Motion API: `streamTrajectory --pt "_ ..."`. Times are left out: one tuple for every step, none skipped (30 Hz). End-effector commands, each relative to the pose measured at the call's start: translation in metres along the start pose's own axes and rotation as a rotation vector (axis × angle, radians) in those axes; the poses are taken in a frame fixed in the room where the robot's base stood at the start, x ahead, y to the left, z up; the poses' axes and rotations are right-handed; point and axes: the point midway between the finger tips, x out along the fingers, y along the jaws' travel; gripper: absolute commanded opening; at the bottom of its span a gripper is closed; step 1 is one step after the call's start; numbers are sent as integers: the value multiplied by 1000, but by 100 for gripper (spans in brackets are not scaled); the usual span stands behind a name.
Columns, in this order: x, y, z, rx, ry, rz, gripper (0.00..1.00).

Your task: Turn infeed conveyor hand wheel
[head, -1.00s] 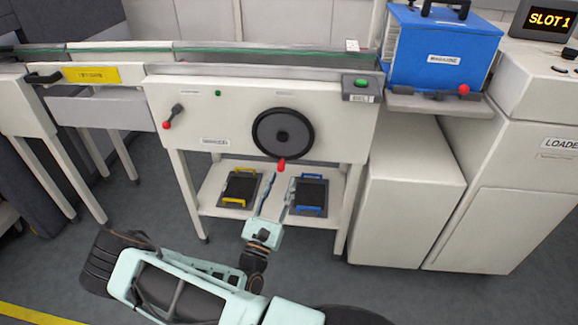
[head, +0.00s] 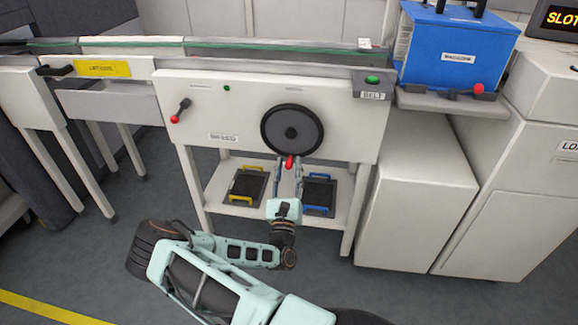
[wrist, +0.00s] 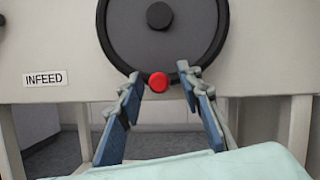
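The infeed conveyor hand wheel (head: 292,113) is a black disc on the front of the white conveyor panel. It also fills the upper middle of the wrist view (wrist: 163,45). Its red knob (head: 289,161) is at the bottom of the wheel; the knob also shows in the wrist view (wrist: 158,82). My gripper (head: 288,165) is in front of the panel's lower edge, just below the wheel. In the wrist view my gripper (wrist: 158,85) is open, with its fingertips on either side of the red knob and a gap on each side. An INFEED label (wrist: 45,78) is left of the wheel.
A lever with a red knob (head: 180,111) is left on the panel. A green BELT button (head: 372,82) is at the upper right. Below, a shelf (head: 215,208) holds yellow-handled and blue-handled trays. A blue magazine box (head: 455,50) stands at the right, beside white cabinets.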

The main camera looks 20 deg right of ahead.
Motion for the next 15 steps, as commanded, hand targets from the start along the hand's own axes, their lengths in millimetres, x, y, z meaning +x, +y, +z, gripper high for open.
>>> streamTrajectory --pt "4 0 0 1 -1 -1 33" --pt "6 0 0 0 -1 0 33" --pt "8 0 0 0 -1 0 33" --pt "10 0 0 0 -1 0 33" --pt "10 0 0 -1 -1 0 33" --pt "11 0 0 -1 -1 0 33" --pt "11 0 0 -1 -1 0 33" --pt "11 0 0 -1 0 0 33" --pt "11 0 0 -1 0 0 33" --pt "11 0 0 -1 0 0 33" --pt "11 0 0 -1 0 0 33" --pt "11 0 0 -1 0 0 33" --pt "11 0 0 -1 0 0 31" --pt "11 0 0 -1 0 0 28" --pt "11 0 0 -1 0 0 23"
